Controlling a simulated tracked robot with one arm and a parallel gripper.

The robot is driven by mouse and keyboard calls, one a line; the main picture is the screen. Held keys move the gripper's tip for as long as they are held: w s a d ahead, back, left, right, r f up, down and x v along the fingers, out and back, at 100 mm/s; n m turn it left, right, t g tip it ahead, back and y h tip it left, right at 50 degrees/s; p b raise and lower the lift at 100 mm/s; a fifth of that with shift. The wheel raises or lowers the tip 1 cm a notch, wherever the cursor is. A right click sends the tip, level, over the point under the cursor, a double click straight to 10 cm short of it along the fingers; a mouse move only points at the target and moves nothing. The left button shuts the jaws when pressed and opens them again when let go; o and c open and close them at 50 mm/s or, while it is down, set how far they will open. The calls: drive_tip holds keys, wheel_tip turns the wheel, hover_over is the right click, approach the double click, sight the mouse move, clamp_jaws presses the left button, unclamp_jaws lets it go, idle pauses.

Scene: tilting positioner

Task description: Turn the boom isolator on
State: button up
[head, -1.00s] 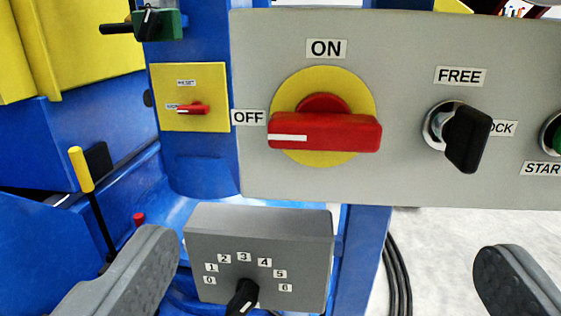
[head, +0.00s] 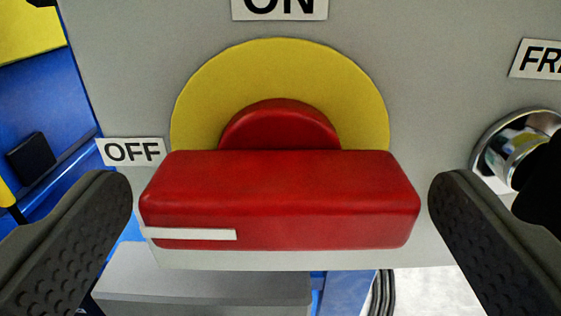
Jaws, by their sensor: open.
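The boom isolator is a red bar handle (head: 280,198) on a round yellow plate (head: 280,65), mounted on a grey panel (head: 120,60). The handle lies level, and its white mark is at the left end, on the side of the OFF label (head: 131,151). The ON label (head: 279,8) is above the plate, partly cut off by the top edge. My gripper (head: 280,215) is open, with one finger on each side of the handle. A gap shows between each fingertip and the handle's ends.
A black-handled key switch (head: 540,165) with a metal collar sits to the right, close to my right finger. A grey box (head: 205,280) lies below the panel. Blue structure shows at left.

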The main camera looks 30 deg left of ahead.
drive_tip(key=shift+w+a, duration=0.15)
drive_tip(key=shift+w, duration=0.05)
drive_tip(key=shift+c, duration=0.3)
drive_tip(key=c, duration=0.9)
